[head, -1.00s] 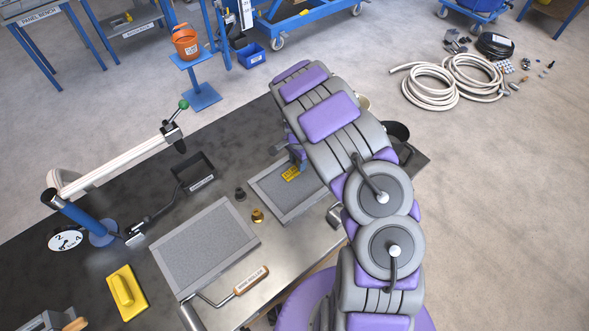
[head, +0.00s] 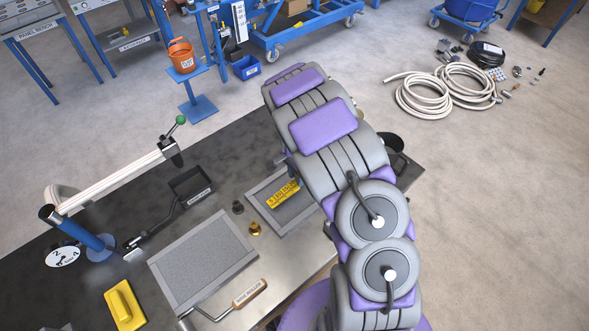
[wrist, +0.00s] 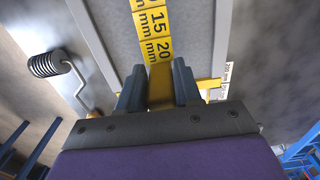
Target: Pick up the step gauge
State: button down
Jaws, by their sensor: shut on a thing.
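The step gauge (head: 283,193) is a yellow strip with black millimetre marks, over the grey framed panel on the metal bench. In the wrist view the gauge (wrist: 151,22) runs up from between the fingers, its 15 mm and 20 mm marks readable. My gripper (wrist: 158,85) is shut on its near yellow part, one dark finger on each side. The panel's grey surface (wrist: 185,30) lies behind the gauge; I cannot tell how far apart they are. In the head view my arm hides most of the gripper and part of the panel.
A larger grey panel (head: 203,260), a small brass part (head: 255,229), a dark knob (head: 238,207) and a wooden-handled roller (head: 250,293) sit close by on the left.

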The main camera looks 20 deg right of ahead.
jog(key=s+r, duration=0.1)
jog(key=s, duration=1.1)
jog(key=shift+s+a, duration=0.2)
jog(key=shift+a, duration=0.25)
